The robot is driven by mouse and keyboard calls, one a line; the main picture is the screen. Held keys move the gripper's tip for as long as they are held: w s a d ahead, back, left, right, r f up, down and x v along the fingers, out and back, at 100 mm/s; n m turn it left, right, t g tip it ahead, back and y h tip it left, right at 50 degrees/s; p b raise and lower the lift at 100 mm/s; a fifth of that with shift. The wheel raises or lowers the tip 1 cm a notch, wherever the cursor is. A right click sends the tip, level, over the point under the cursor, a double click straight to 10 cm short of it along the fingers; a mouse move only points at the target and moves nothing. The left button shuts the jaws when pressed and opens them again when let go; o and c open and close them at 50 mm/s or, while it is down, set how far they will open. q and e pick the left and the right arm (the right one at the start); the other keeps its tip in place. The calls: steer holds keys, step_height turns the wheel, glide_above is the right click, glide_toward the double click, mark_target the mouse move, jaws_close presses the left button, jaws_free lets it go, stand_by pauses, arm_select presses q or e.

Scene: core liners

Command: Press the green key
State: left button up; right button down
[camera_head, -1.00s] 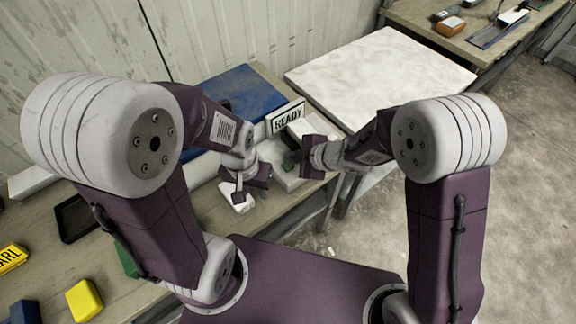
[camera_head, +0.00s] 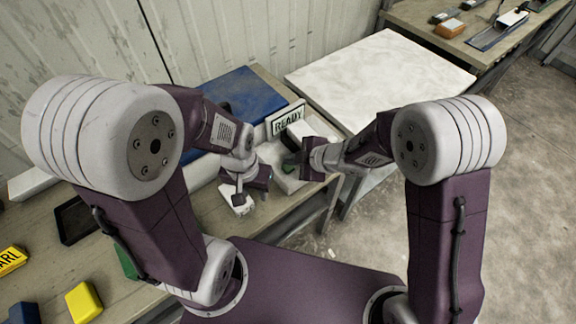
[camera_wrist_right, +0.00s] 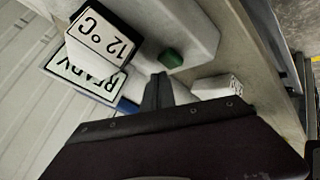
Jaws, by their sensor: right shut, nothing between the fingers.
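The green key (camera_wrist_right: 172,58) is a small green block on a pale housing in the right wrist view. It shows as a small dark green patch in the head view (camera_head: 287,168), partly hidden by my right gripper. My right gripper (camera_head: 291,160) is shut and empty. Its dark fingers (camera_wrist_right: 160,80) end close beside the key in the right wrist view; I cannot tell whether they touch it. My left gripper (camera_head: 239,196) is over the bench's front edge, at a small white block (camera_head: 240,208). Its fingers are too small to read.
A READY sign (camera_head: 288,121) stands behind the housing, with a 12 °C display (camera_wrist_right: 103,35) near it. A blue mat (camera_head: 235,85) lies behind. A pale slab table (camera_head: 385,70) is at right. A yellow block (camera_head: 84,301) and dark tray (camera_head: 75,222) lie at left.

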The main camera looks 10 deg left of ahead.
mark_target(291, 168)
stand_by(0.8)
steer(key=shift+f+b, duration=0.3)
steer(key=shift+f, duration=0.15)
steer(key=shift+f+b, duration=0.45)
steer(key=shift+f, duration=0.05)
stand_by(0.4)
steer(key=shift+r, duration=0.1)
steer(key=shift+r+p, duration=0.85)
steer(key=shift+p, duration=0.15)
step_height(291, 168, up, 5)
steer(key=p, duration=0.5)
steer(key=shift+r, duration=0.15)
steer(key=shift+d, duration=0.1)
stand_by(0.3)
